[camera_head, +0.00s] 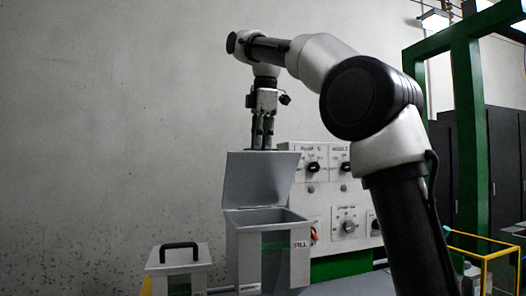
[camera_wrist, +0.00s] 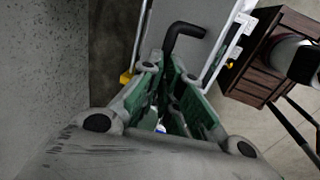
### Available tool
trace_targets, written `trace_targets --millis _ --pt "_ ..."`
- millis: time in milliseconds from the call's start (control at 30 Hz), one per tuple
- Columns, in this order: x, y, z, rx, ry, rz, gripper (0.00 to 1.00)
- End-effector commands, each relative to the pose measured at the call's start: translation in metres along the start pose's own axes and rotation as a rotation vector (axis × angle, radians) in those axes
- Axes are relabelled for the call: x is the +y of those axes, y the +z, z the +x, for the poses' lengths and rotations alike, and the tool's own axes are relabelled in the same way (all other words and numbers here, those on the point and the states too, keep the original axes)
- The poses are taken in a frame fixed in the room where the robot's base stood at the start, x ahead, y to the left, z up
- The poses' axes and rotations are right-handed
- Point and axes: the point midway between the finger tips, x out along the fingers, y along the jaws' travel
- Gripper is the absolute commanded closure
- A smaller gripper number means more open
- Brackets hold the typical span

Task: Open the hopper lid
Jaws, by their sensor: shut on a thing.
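The hopper (camera_head: 245,262) is a grey open-topped bin with a green stripe and a "FILL" label. Its flat grey lid (camera_head: 258,182) stands raised and tilted up at the back, so the bin's mouth is uncovered. My gripper (camera_head: 263,146) points down at the lid's top edge. In the wrist view my gripper (camera_wrist: 166,68) has its green-padded fingers closed around one end of a black bent handle (camera_wrist: 180,36) on a pale panel, which looks like the lid's outer face. In the head view this handle is hidden behind the lid.
A smaller box with a black-handled lid (camera_head: 179,254) stands left of the hopper. A white control panel with knobs (camera_head: 340,200) is close behind at right. A yellow-railed frame (camera_head: 490,256) and green posts (camera_head: 470,130) are farther right. The wall at left is bare.

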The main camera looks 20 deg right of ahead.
Motion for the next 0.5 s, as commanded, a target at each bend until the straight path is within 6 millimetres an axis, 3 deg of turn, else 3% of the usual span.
trace_targets --millis 33,500 --pt "0.011 -0.002 0.016 -0.005 -0.029 -0.001 1.00" --pt "0.060 -0.002 0.018 -0.004 -0.036 -0.003 1.00"
